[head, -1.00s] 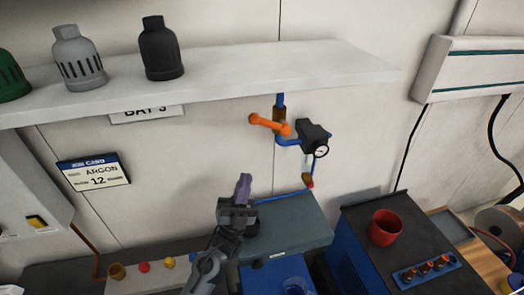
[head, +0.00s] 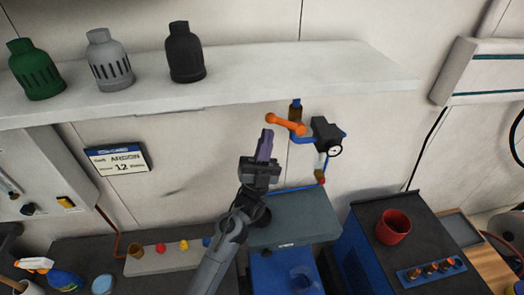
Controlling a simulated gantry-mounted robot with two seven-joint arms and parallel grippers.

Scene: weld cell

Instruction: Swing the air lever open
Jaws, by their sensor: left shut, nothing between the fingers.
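The air lever (head: 287,124) is an orange bar with rounded ends, on the wall just below the shelf. It lies across a brass valve on a blue pipe (head: 296,103), sloping slightly down to the right. Right of it are a black regulator (head: 324,131) and a round gauge (head: 335,150). My left gripper (head: 266,140) points up, its purple-grey fingers shut and empty. In the picture its tips are just below and left of the lever, with a small gap; I cannot tell the depth between them. My right gripper is not in view.
A white shelf (head: 230,88) with several cylinder caps, such as a black one (head: 185,58), overhangs the lever. A grey-topped blue cabinet (head: 293,220) stands below. A red cup (head: 392,227) sits on a dark unit at right. A spray bottle (head: 62,279) stands at lower left.

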